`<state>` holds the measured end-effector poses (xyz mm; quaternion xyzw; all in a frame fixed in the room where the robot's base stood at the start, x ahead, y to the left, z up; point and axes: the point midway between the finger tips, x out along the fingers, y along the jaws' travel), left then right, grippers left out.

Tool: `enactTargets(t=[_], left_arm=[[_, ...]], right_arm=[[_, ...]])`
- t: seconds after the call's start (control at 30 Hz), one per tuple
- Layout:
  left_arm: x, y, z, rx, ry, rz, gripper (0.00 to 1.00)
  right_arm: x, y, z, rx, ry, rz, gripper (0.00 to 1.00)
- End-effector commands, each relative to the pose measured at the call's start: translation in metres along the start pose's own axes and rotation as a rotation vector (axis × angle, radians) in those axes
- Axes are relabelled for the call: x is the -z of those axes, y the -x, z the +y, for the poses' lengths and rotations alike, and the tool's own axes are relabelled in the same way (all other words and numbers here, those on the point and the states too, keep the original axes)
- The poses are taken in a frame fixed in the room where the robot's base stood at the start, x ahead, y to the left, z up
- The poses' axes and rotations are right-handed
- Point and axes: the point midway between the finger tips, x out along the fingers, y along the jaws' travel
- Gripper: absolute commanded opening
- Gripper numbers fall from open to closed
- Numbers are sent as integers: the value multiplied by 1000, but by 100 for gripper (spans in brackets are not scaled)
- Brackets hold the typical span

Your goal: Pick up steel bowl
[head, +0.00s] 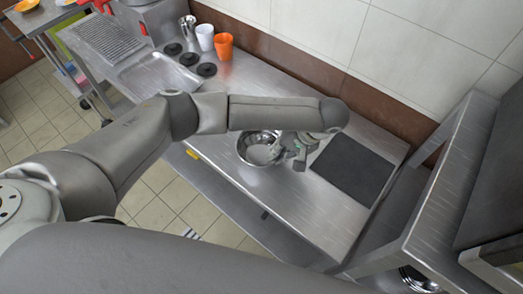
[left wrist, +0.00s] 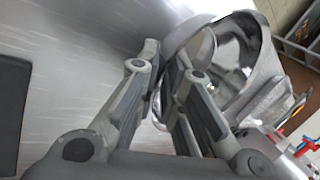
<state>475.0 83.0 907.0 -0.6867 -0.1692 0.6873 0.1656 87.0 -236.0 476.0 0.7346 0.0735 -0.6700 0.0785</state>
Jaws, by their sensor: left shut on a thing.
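The steel bowl (head: 247,150) is a shiny round bowl over the steel counter in the head view, left of a dark mat. It also shows in the left wrist view (left wrist: 238,50), at the upper right. My left gripper (head: 281,152) is at the bowl's right side, shut on its rim. In the left wrist view the fingers of my left gripper (left wrist: 163,68) have the rim between them. My forearm passes just behind the bowl in the head view. I cannot tell whether the bowl touches the counter. My right gripper is not in view.
The dark mat (head: 352,168) lies on the steel counter (head: 317,207). An orange cup (head: 224,47), a white cup (head: 205,37) and several black discs stand at the far left end. A steel shelf (head: 440,190) borders the right side.

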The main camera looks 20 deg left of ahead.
Motion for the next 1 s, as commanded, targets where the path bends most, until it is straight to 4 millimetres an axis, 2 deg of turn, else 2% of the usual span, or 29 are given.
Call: enactTargets(t=[0.27,0.47,0.77,1.0], left_arm=[[0,5,-2,0,1,0,0],[1,26,-13,-2,1,3,0],[-32,101,-10,0,-3,9,0],[-69,136,16,0,-4,5,0]], right_arm=[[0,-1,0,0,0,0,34],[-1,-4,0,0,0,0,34],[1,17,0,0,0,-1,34],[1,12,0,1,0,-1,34]])
